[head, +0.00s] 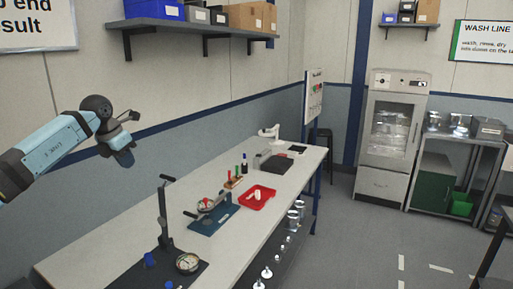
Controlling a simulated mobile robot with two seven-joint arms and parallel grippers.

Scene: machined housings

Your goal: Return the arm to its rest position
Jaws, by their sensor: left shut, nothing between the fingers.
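My left arm (52,145), light blue and black, comes in from the left edge. It is raised above and to the left of the long bench (120,247). My left gripper (130,116) is at its end, small and dark, in front of the wall. It is shut with nothing in it and touches nothing on the bench. My right gripper is not in view.
On the bench stand a dial gauge stand (163,215), a blue fixture (212,220), a red tray (267,203) and several small items. A wall shelf (190,28) with boxes hangs above. A glass-door cabinet (390,138) stands at the back right.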

